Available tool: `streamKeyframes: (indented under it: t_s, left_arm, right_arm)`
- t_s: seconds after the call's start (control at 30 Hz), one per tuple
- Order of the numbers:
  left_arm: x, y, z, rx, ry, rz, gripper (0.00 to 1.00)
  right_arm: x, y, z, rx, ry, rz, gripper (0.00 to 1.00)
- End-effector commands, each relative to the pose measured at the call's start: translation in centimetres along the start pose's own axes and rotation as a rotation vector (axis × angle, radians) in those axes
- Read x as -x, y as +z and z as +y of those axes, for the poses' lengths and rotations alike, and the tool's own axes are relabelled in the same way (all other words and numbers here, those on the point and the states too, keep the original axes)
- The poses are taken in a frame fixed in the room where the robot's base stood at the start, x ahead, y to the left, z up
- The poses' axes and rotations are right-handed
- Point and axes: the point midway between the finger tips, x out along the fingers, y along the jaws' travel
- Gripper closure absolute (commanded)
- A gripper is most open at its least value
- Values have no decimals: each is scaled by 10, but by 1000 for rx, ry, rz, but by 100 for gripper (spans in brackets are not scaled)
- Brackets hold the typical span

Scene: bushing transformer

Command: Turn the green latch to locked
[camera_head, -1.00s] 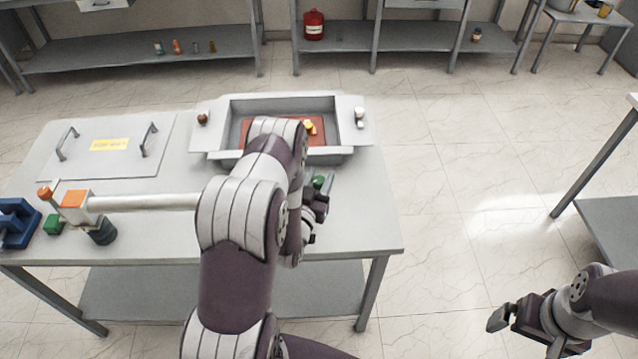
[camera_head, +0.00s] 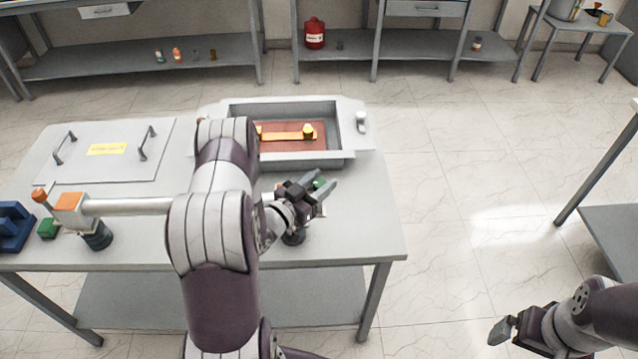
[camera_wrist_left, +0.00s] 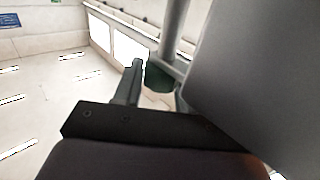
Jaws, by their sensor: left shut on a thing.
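The green latch (camera_head: 319,183) is a small green piece on the front right of the table, below the open grey tank. My left gripper (camera_head: 326,190) is at the latch, its fingers to either side of the green piece. In the left wrist view the dark green piece (camera_wrist_left: 160,75) sits between the fingertips, below a grey rod. The gripper is shut on it. The latch's base is mostly hidden by the gripper. My right gripper (camera_head: 502,330) hangs over the floor at the lower right, away from the table; its opening is unclear.
The open grey tank (camera_head: 345,155) holds a red-brown block with an orange bar. A lid plate (camera_head: 105,170) with two handles lies on the left of the table (camera_head: 345,225). A white horizontal bushing (camera_head: 130,206) and a blue vise (camera_head: 14,228) are at the front left.

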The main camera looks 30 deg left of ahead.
Motion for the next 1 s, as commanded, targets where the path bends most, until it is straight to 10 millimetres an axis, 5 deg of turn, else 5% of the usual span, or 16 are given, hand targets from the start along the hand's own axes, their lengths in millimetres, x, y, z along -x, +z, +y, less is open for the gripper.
streamKeyframes:
  t_s: [0.2, 0.23, 0.27, 0.67, 1.0]
  left_arm:
    - [-1, -3, -1, -5, -1, 7, 89]
    - [-1, -3, -1, -5, -1, 7, 49]
    - [-1, -3, -1, -5, -1, 7, 40]
    - [7, 0, -1, -2, -2, 2, 40]
    - [76, 3, -2, -1, -7, 3, 40]
  right_arm:
    - [0, 0, 0, 0, 0, 0, 0]
    - [0, 0, 0, 0, 0, 0, 0]
    - [0, 0, 0, 0, 0, 0, 0]
    - [-4, 0, 0, 0, 0, 0, 0]
    - [-29, 4, 0, 0, 0, 0, 0]
